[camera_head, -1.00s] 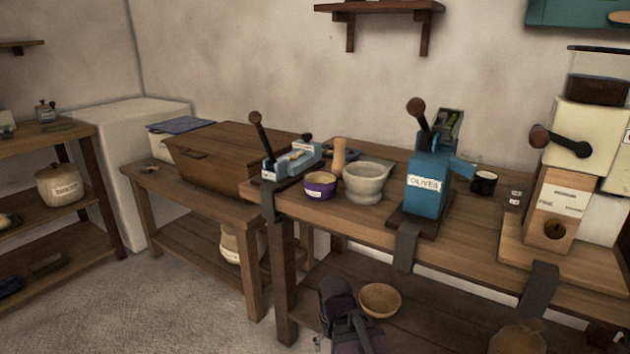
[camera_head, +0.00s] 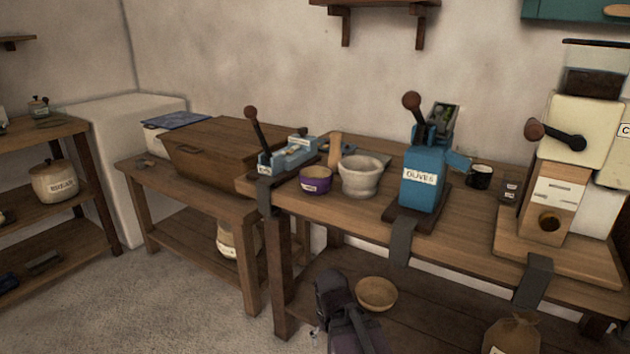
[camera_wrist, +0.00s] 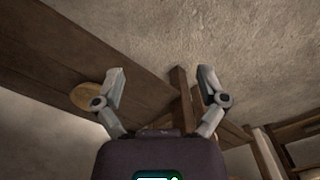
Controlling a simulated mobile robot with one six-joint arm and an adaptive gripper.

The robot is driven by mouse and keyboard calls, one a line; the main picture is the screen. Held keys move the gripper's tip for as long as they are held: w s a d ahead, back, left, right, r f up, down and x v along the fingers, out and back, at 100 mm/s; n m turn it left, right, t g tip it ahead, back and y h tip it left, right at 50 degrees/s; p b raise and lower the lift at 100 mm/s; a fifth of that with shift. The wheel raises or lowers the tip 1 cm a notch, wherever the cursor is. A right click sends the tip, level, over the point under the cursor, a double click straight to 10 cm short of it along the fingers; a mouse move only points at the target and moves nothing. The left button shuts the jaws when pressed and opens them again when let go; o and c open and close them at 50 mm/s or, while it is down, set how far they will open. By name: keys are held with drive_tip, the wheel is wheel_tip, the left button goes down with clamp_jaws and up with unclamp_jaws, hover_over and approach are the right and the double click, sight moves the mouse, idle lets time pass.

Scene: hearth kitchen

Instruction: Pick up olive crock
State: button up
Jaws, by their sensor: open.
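I cannot tell for sure which thing is the olive crock. A blue lever device (camera_head: 421,180) labelled "OLIVES" stands clamped on the right bench. A cream lidded crock (camera_head: 54,183) with a label too small to read stands on the left shelf unit. Another cream labelled crock (camera_head: 227,240) is partly hidden on the low shelf under the middle table. In the wrist view my gripper (camera_wrist: 162,76) is open and empty, its two fingers spread apart. My arm is low in front of the right bench, apart from these things.
The right bench (camera_head: 478,228) holds a purple bowl (camera_head: 315,181), a stone mortar (camera_head: 361,178), a black mug (camera_head: 480,178) and a grinder (camera_head: 552,205). A wooden bowl (camera_head: 376,294) and a sack (camera_head: 512,337) are below. Floor (camera_head: 160,310) at the left is clear.

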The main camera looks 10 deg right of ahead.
drive_tip(key=c, duration=0.5)
drive_tip(key=shift+r, duration=0.2)
drive_tip(key=shift+c, duration=0.3)
drive_tip(key=w+r+n+t+h+p, duration=0.1)
drive_tip(key=w+r+p, duration=0.2)
drive_tip(key=r+p, duration=0.9)
drive_tip(key=w+r+n+h+p, duration=0.1)
drive_tip(key=w+r+n+p, duration=0.1)
drive_tip(key=r+p, duration=1.1)
drive_tip(key=w+a+r+n+t+h+p, duration=0.1)
drive_tip(key=w+a+r+n+t+h, duration=0.2)
drive_tip(key=w+n, duration=0.6)
drive_tip(key=w+a+r+n+t+h+p, duration=0.1)
drive_tip(key=w+a+r+n+t+h, duration=0.3)
drive_tip(key=w+r+n, duration=0.6)
drive_tip(key=a+n+h, duration=0.1)
drive_tip(key=a+h, duration=0.1)
drive_tip(key=shift+w+a+n, duration=0.15)
drive_tip(key=shift+a+n, duration=0.2)
drive_tip(key=shift+n, duration=0.05)
